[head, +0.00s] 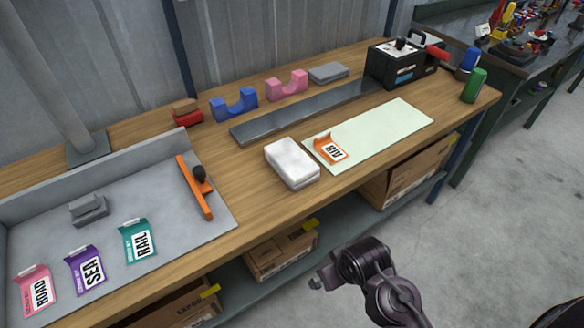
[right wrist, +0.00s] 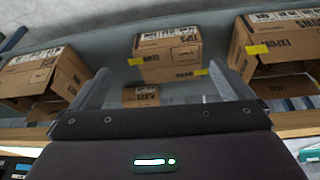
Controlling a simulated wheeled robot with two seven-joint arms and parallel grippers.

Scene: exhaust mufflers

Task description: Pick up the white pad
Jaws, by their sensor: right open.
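The white pad (head: 291,163) lies flat on the wooden workbench near its front edge, left of the pale green mat. My right gripper (head: 318,281) is in front of the bench, below and to the right of the pad and apart from it. In the right wrist view my right gripper (right wrist: 160,92) has its two fingers wide apart with nothing between them. The pad is not seen in that view. My left gripper is not in view.
The pale green mat (head: 385,130) holds an orange AIR card (head: 330,149). A grey tray (head: 110,200) with cards and an orange-handled tool (head: 194,187) is at left. A dark metal bar (head: 300,112) lies behind the pad. Cardboard boxes (right wrist: 168,52) sit on the shelf below.

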